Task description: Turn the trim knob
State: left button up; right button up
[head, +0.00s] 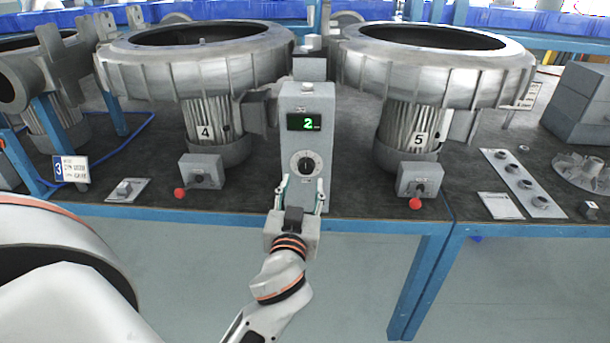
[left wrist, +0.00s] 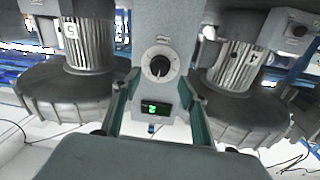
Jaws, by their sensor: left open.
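The trim knob (head: 306,164) is a black round knob on a pale dial, on the front of a grey upright control box (head: 291,123). A green display (head: 308,122) above it reads 2. My left gripper (head: 301,184) is open and empty, just in front of the box and a little below the knob, its fingers spread to either side. In the left wrist view the knob (left wrist: 159,66) shows upside down between and beyond the two fingers (left wrist: 160,108), apart from them. My right gripper is not in view.
Large grey blowers marked 4 (head: 205,60) and 5 (head: 430,65) flank the box. Small switch boxes with red balls stand at left (head: 201,171) and right (head: 419,180). A plate with several round fittings (head: 522,182) lies at right. The bench has a blue front edge (head: 380,226).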

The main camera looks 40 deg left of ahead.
aim_at(305, 170)
pick_arm(q)
jog(key=shift+x, duration=2.55)
jog(key=c, duration=1.1)
